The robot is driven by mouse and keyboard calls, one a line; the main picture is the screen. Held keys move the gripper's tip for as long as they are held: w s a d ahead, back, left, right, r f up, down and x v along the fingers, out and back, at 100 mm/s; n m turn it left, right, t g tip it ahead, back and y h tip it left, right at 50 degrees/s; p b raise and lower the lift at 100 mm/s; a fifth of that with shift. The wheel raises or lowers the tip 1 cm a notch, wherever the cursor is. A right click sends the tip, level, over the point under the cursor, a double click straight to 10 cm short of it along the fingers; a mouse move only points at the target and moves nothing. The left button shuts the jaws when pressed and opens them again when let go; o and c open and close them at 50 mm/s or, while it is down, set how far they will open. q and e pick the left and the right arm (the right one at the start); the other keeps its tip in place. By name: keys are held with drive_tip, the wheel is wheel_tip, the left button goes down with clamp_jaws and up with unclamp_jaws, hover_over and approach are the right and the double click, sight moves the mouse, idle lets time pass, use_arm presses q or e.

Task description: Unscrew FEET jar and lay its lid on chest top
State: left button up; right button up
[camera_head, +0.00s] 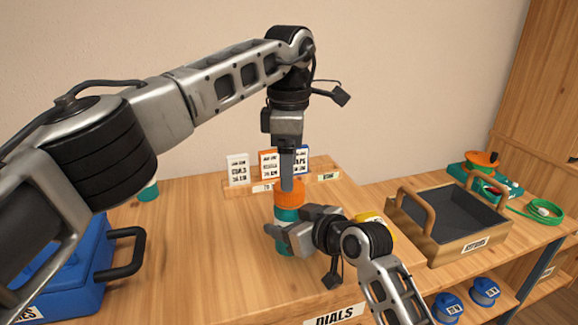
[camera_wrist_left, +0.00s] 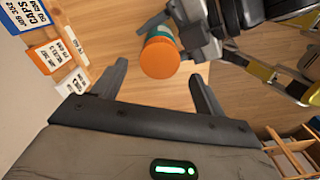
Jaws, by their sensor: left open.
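A teal jar (camera_head: 288,215) with an orange lid (camera_head: 289,197) stands upright on the wooden chest top (camera_head: 200,250); I cannot read a FEET label on it. The lid also shows from above in the left wrist view (camera_wrist_left: 160,58). My left gripper (camera_head: 288,182) points down over the lid, its fingers open and apart, with the lid between and beyond them in the wrist view. My right gripper (camera_head: 283,233) comes in low from the right, its fingers at the jar's teal body, apparently closed around it. The lid is on the jar.
A rack of label cards (camera_head: 238,170) stands behind the jar. A blue case (camera_head: 75,260) is at the left, a teal item (camera_head: 149,191) behind my left arm. A handled tray (camera_head: 440,235) and a green cable coil (camera_head: 545,210) lie right. The chest top left of the jar is clear.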

drive_tip(key=shift+o, duration=1.3)
